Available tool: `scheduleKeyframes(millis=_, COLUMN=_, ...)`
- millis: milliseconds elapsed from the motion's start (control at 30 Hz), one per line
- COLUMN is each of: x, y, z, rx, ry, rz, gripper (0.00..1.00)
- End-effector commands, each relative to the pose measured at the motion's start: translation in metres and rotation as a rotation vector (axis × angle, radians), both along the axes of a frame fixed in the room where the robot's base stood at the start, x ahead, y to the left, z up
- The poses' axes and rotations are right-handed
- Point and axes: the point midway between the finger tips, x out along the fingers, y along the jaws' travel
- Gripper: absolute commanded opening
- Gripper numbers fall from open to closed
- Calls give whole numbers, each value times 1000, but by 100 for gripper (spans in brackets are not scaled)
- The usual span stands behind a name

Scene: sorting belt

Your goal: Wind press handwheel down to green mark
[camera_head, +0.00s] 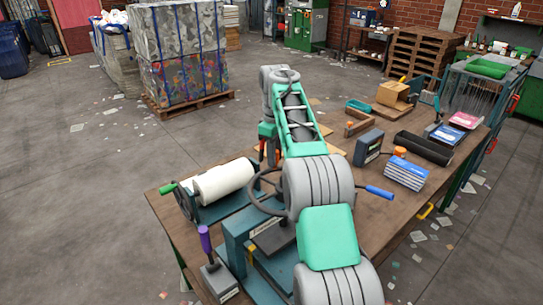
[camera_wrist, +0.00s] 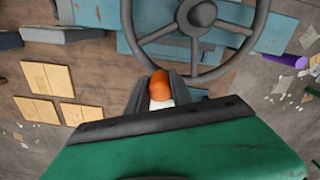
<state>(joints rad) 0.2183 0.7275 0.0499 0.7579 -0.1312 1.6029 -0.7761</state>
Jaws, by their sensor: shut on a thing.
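The press (camera_head: 236,222) is a blue-teal frame on the near part of the workbench, partly hidden behind my arm. Its dark grey handwheel (camera_head: 254,198) sits at the top; in the wrist view the wheel's spokes and hub (camera_wrist: 197,16) show from above. My gripper (camera_head: 268,152) reaches down at the wheel's far side. In the wrist view my gripper (camera_wrist: 160,92) is shut on an orange handwheel knob (camera_wrist: 160,84) at the wheel's rim, with a white part below it. I cannot make out the green mark in either view.
A white roll (camera_head: 223,181) in a stand is left of the press. A purple-handled tool (camera_head: 205,240) stands at the bench's near edge.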

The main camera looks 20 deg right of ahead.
Motion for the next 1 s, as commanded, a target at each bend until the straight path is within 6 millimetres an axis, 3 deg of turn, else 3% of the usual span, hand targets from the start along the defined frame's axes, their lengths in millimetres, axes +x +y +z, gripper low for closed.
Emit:
scheduleKeyframes(millis=433, x=1, y=-4, z=3, rx=-2, ry=-11, rz=-15, gripper=0)
scheduleKeyframes(millis=467, x=1, y=-4, z=3, rx=-2, ry=-11, rz=-15, gripper=28)
scheduleKeyframes(millis=500, x=1, y=-4, z=3, rx=-2, ry=-11, rz=-15, gripper=31)
scheduleKeyframes(millis=733, x=1, y=0, z=2, rx=-1, ry=-6, rz=-8, gripper=49)
scheduleKeyframes(millis=1000, x=1, y=0, z=6, rx=-1, ry=-3, rz=-7, gripper=49)
